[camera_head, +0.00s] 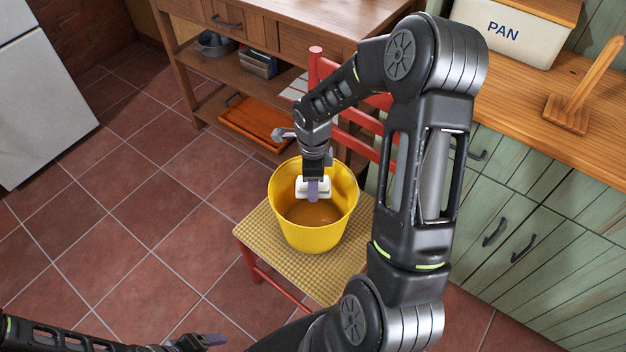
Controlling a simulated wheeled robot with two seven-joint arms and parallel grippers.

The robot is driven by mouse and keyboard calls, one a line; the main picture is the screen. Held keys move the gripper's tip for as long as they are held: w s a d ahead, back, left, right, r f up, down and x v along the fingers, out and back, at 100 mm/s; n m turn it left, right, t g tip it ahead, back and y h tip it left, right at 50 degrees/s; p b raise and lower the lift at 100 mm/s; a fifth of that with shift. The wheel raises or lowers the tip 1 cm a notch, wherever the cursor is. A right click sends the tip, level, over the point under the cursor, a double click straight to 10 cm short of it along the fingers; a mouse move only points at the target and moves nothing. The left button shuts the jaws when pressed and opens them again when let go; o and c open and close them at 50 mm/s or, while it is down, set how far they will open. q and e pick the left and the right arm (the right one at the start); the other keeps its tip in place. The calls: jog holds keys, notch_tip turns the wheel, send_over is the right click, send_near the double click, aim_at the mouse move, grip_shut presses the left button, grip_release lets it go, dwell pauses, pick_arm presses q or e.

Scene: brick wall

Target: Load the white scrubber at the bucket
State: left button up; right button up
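The yellow bucket (312,237) stands upright on the woven seat of a red chair, its inside showing a brownish bottom. My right gripper (313,188) points down into the bucket's mouth. The scrubber is inside the rim outline, apparently above the bottom; the exact height cannot be told.
The red chair (258,232) has its back posts behind the bucket. A wooden shelf table (290,25) stands behind, with an orange tray (252,122). Tiled floor at left is clear.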

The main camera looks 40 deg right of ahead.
jog(key=shift+f+b, duration=7.4)
jog(key=shift+f, duration=1.25)
jog(key=shift+r, duration=0.1)
notch_tip(320, 180, up, 14)
jog(key=p, duration=1.1)
jog(key=shift+r, duration=0.15)
jog(key=shift+r+p, duration=3.05)
jog(key=shift+r, duration=0.85)
jog(key=shift+r+p, duration=1.65)
jog(key=shift+r, duration=0.35)
